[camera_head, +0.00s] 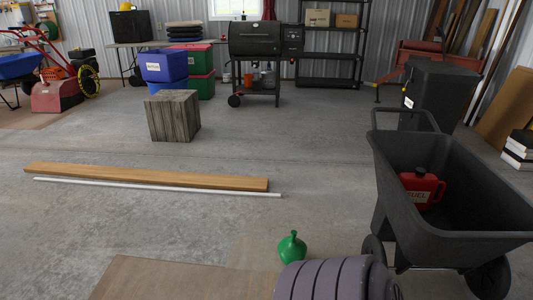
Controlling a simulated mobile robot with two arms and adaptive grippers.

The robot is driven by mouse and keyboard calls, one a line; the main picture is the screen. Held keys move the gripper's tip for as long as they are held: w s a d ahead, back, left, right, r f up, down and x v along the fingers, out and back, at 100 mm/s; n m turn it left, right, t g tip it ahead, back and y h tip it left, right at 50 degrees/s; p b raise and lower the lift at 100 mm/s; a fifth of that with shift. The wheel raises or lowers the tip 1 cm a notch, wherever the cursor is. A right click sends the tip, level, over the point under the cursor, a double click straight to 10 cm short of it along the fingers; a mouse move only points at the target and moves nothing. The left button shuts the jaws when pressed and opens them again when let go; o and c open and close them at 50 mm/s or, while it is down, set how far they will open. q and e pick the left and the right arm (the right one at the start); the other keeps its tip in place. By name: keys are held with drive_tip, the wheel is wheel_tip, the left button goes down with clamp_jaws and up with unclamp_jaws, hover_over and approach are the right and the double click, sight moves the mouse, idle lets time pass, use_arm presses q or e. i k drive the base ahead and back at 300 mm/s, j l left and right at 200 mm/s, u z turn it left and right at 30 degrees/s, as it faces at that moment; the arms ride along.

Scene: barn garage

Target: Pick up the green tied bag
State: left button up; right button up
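The green tied bag (292,249) sits on the concrete floor at the bottom middle of the head view. It is small and rounded, with a knotted top pointing up. Just in front of it is a grey-purple rolled bundle (325,280) that may hide a little of its lower edge. Neither of my grippers is in view.
A black wheelbarrow (388,165) holding a red fuel can (421,188) stands to the right. A wooden plank (145,177) and a white pipe (155,187) lie at left. A brown flat sheet (170,280) lies at the bottom. Beyond is a wooden crate (173,117); the middle floor is clear.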

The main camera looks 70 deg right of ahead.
sight(291, 248)
drive_tip(key=i+j+z, duration=0.1)
drive_tip(key=i+z, duration=0.2)
drive_tip(key=i+j+z, duration=0.25)
drive_tip(key=i, duration=0.25)
drive_tip(key=i+l+z, duration=0.15)
drive_tip(key=z, duration=0.25)
drive_tip(key=i+z, duration=0.25)
drive_tip(key=z, duration=0.15)
drive_tip(key=i+l+z, duration=0.1)
drive_tip(key=i+z, duration=0.15)
drive_tip(key=z, duration=0.15)
drive_tip(key=i+z, duration=0.2)
drive_tip(key=z, duration=0.25)
drive_tip(key=i+j+z, duration=0.2)
drive_tip(key=z, duration=0.2)
